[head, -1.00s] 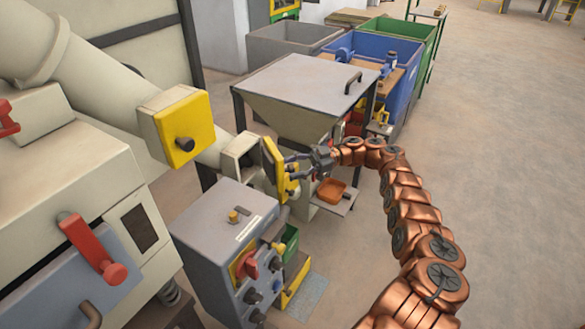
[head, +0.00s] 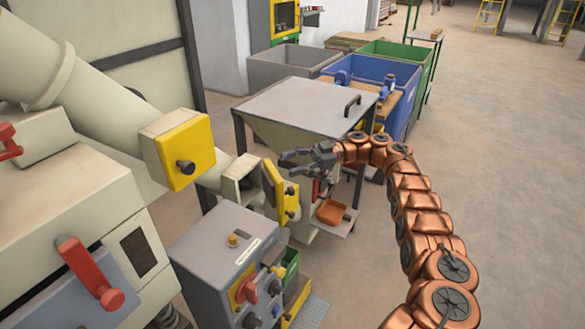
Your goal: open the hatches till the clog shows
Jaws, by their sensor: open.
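The upper yellow hatch (head: 187,150) with a dark knob sits shut on its box on the sloping pale pipe. The lower yellow hatch (head: 281,191) stands swung open, away from the pale pipe port (head: 239,180) lower down the pipe. Little of the inside of that port shows, and I see no clog there. My gripper (head: 284,160) is open and empty, just above and beside the lower hatch's top edge. Its fingers point left, and a small gap seems to lie between them and the hatch.
A grey hopper (head: 305,103) with a lidded top stands behind my gripper. A grey control cabinet (head: 213,240) with knobs stands below the pipe. Red-handled machinery (head: 90,272) fills the left. Open floor lies right.

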